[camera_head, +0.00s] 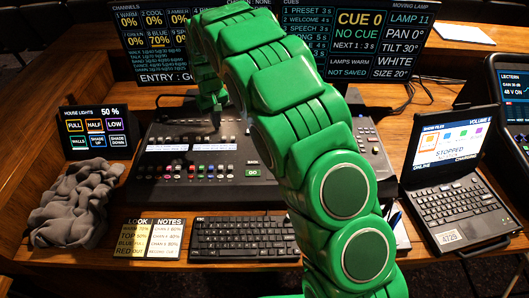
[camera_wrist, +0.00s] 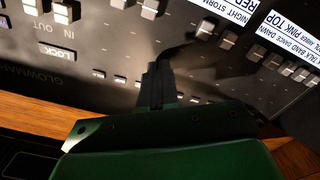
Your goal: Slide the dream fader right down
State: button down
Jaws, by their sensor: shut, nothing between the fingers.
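The mixing desk (camera_head: 150,190) is a dark console with rows of small fader caps and buttons. In the head view my gripper (camera_head: 214,116) reaches down over the back part of the desk, left of centre. In the wrist view my gripper (camera_wrist: 158,85) is shut and empty, its dark fingertips close to the panel among the faders. Whether they touch a cap I cannot tell. Grey fader caps (camera_wrist: 206,28) stand along label strips, one reading NIGHT STORM (camera_wrist: 228,10). No label reading dream is legible, so I cannot pick out that fader.
A LOCK button (camera_wrist: 56,50) and IN and OUT controls lie left of my fingers. Screens (camera_head: 358,42) stand behind the desk. A laptop (camera_head: 446,165) is at right, a keyboard (camera_head: 245,238) in front, and a grey crumpled cloth (camera_head: 75,205) at left.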

jog(key=shift+s+f, duration=0.15)
jog(key=shift+s, duration=1.35)
dwell(0.4)
jog(key=shift+s, duration=1.35)
dwell(1.0)
jog(key=shift+r, duration=2.5)
jog(key=shift+r, duration=0.1)
notch_tip(320, 180, up, 5)
jog(key=shift+f, duration=0.1)
